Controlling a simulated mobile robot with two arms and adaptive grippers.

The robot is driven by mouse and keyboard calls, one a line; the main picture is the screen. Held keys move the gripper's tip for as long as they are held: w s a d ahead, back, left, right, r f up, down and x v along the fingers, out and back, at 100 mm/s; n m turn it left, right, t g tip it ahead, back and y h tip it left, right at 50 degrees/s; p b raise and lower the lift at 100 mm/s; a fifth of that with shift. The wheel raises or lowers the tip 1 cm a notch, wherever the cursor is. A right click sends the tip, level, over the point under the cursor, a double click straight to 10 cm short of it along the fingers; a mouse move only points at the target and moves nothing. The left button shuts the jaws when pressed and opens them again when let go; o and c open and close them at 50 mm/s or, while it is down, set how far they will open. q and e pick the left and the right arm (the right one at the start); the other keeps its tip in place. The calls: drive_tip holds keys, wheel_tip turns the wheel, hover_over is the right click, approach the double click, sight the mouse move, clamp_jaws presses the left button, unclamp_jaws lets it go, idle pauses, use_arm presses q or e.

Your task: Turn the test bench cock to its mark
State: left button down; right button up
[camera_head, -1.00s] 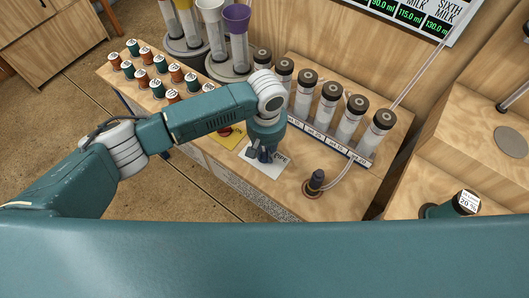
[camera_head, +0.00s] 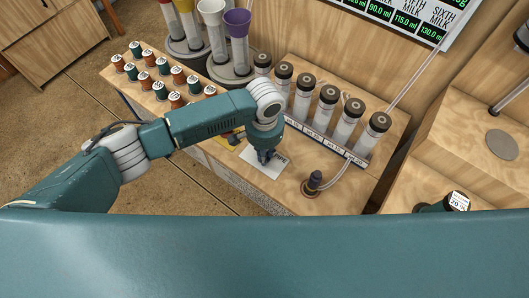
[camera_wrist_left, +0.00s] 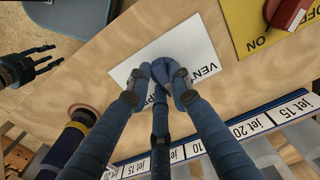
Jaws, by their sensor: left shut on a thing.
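A blue cock (camera_wrist_left: 178,72) sits on a white card (camera_wrist_left: 128,68) with black lettering, partly readable as VENT. The card also shows in the head view (camera_head: 250,168). My left gripper (camera_wrist_left: 165,76) is shut on the cock from above, its fingers on either side of the knob. In the head view my left gripper (camera_head: 265,157) hides most of the cock. The fingers cover part of the lettering, and I cannot make out a mark. A dark gripper, my right (camera_wrist_left: 36,66), has spread, empty fingers at the left edge of the wrist view, apart from the cock.
A yellow card (camera_wrist_left: 245,22) with a red cock (camera_wrist_left: 287,14) lies beside the white one. Capped jars (camera_head: 326,104) line the back behind labels. Several spools (camera_head: 162,66) stand at the left.

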use_arm(q)
drive_tip(key=m, duration=0.2)
drive_tip(key=shift+a+m, duration=0.15)
drive_tip(key=shift+m, duration=0.25)
drive_tip(key=shift+m+p, duration=0.3)
drive_tip(key=shift+m, duration=0.7)
drive_tip(key=m, duration=0.3)
drive_tip(key=shift+a, duration=0.15)
drive_tip(key=c, duration=1.3)
unclamp_jaws()
drive_tip(key=shift+o, duration=0.2)
wheel_tip(320, 180, up, 6)
drive_tip(key=p, duration=0.6)
drive_tip(key=shift+p, duration=0.35)
